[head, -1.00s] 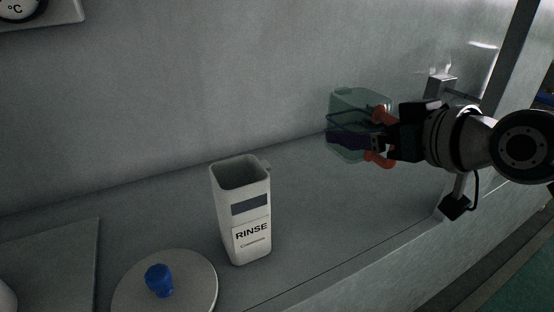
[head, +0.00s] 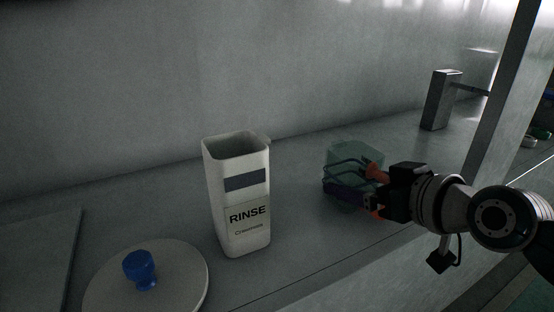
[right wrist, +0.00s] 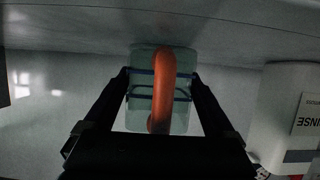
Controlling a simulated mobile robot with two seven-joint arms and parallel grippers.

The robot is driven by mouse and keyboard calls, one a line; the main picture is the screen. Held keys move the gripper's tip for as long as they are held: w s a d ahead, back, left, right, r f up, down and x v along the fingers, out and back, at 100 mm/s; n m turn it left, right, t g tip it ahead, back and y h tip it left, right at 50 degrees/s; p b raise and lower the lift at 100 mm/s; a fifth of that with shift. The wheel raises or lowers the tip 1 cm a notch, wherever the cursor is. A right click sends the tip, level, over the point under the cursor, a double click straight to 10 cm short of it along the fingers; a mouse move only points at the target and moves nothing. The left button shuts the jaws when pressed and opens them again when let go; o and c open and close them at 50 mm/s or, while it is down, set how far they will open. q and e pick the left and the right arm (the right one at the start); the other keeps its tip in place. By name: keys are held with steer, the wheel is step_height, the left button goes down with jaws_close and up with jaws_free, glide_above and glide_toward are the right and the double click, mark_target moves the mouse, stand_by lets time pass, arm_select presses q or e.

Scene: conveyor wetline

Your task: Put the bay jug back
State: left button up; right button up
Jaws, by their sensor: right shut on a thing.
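The jug (head: 352,157) is clear and greenish, with an orange handle and dark blue bands. My right gripper (head: 350,185) is shut on it, right of the centre in the head view. In the right wrist view the jug (right wrist: 142,112) sits between the two dark fingers, its orange handle (right wrist: 163,85) facing the camera. The jug looks upright and low over the grey counter (head: 300,218); I cannot tell whether its base touches. The fingers and arm hide part of it. My left gripper is not in view.
A white RINSE container (head: 236,205), open at the top, stands left of the jug with a gap between. A metal post (head: 437,100) stands at the back right.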

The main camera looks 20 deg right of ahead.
steer(key=shift+f, duration=0.15)
steer(key=o, duration=1.2)
steer(key=shift+s+r, duration=0.2)
steer(key=shift+r, duration=0.1)
steer(key=a+p+v, duration=0.1)
steer(key=p+v, duration=0.4)
steer(key=v, duration=0.6)
steer(key=s+a+f+n+g+y, duration=0.1)
steer(key=s+a+f+n+g, duration=0.15)
steer(key=s+a+g, duration=0.5)
steer(key=s, duration=0.2)
steer(key=s+a+m+g+h, duration=0.1)
steer(key=s, duration=0.2)
steer(key=s+a+r+g, duration=0.1)
steer(key=s, duration=0.1)
steer(key=shift+s+g+h, duration=0.25)
steer(key=shift+s+h, duration=0.1)
steer(key=shift+h, duration=0.05)
